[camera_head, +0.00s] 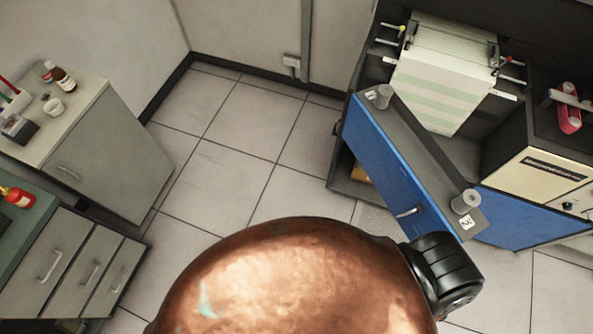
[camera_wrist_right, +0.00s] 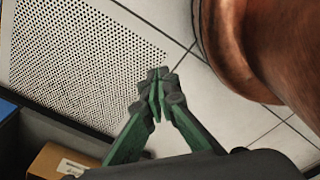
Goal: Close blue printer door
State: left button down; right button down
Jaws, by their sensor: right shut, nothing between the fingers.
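The blue printer door (camera_head: 378,150) stands open in the head view, swung out at an angle from the printer cabinet. It has a silver handle (camera_head: 408,211) on its face and a dark grey top ledge with two grey rollers. The printer (camera_head: 440,75) behind it holds a stack of striped paper. My right gripper (camera_wrist_right: 160,88) has green fingers and is shut and empty in the right wrist view, over the tiled floor beside a perforated panel. It is hidden in the head view. My left gripper is in neither view.
A cardboard box (camera_wrist_right: 58,160) lies at the lower left of the wrist view. Grey cabinets (camera_head: 115,150) stand at the left of the head view. The tiled floor (camera_head: 235,130) between them and the door is clear. My copper body fills the bottom.

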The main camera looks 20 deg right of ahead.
aim_at(403, 162)
jog(key=z, duration=2.3)
jog(key=k, duration=0.9)
jog(key=u, duration=0.8)
